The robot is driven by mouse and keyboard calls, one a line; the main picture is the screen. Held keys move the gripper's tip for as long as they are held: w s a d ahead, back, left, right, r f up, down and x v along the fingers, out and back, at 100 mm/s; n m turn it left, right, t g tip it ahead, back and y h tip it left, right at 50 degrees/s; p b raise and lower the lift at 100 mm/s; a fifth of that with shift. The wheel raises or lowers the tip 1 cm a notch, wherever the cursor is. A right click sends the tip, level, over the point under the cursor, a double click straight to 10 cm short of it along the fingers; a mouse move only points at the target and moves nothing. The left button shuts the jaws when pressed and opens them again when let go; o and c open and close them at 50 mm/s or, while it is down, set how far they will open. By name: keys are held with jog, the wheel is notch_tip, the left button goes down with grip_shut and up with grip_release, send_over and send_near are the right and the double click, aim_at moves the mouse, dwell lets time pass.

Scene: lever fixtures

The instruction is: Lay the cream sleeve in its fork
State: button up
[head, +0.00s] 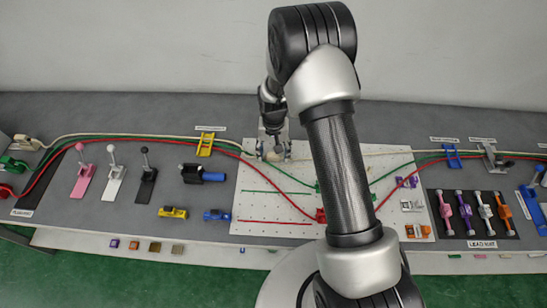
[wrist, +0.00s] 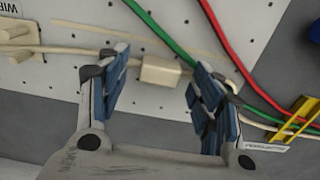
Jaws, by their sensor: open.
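The cream sleeve (wrist: 160,72) is a small block on the cream cable (wrist: 70,49) in the wrist view. My gripper (wrist: 160,66) is open, with one blue-padded finger on each side of the sleeve; I cannot tell whether either touches it. A cream pronged holder (wrist: 14,38), which looks like the fork, stands at the left edge of the wrist view, partly cut off, with the cable running to it. In the head view my gripper (head: 275,152) is over the white board's upper left part, and the sleeve is too small to make out clearly.
The white pegboard (head: 260,205) carries green and red lines. Green (head: 100,140) and red (head: 85,153) cables run close by. A yellow clip (head: 205,144) stands left of the board. My arm hides the board's middle.

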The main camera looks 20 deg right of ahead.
jog(key=c, duration=1)
jog(key=shift+r, duration=0.2)
